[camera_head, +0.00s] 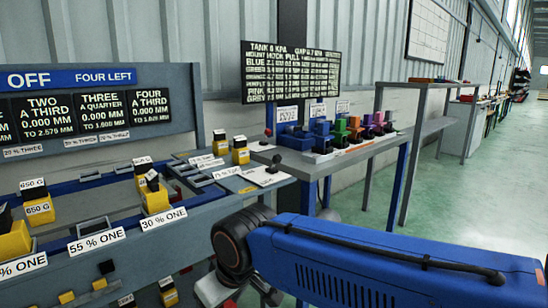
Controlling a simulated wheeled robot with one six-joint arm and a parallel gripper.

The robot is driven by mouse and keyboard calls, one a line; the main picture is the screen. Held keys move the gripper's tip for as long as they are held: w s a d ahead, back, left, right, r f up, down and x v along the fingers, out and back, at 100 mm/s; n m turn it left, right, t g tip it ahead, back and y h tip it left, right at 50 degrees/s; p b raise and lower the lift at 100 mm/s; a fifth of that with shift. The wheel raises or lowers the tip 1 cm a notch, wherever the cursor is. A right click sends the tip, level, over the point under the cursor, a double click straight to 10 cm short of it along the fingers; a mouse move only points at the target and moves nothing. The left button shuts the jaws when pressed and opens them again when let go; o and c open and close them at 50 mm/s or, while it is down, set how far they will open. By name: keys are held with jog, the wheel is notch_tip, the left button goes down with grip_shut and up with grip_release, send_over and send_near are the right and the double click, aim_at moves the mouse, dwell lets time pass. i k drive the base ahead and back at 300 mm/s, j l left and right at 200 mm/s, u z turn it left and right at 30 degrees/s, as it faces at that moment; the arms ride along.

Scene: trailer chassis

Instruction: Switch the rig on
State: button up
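The rig (120,228) is a grey bench with blue rails at the left. Its display panel (92,77) reads "OFF" and "FOUR LEFT", with readings for two, three and four below. A small dark lever (276,161) stands up from a white plate (258,177) at the rig's right corner. Its label is too small to read, and I cannot tell whether it is the rig's switch. My blue arm (390,262) crosses the lower right, with a black joint at its left end.
Yellow-and-black blocks (155,199) stand on the rig, some labelled "650 G". Behind is a second bench (350,160) with coloured blocks, a small red-topped lever (268,132) at its left end and a black text board (291,72) above. Open green floor (470,210) lies to the right.

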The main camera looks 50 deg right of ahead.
aim_at(276, 159)
jog(key=z, duration=1.2)
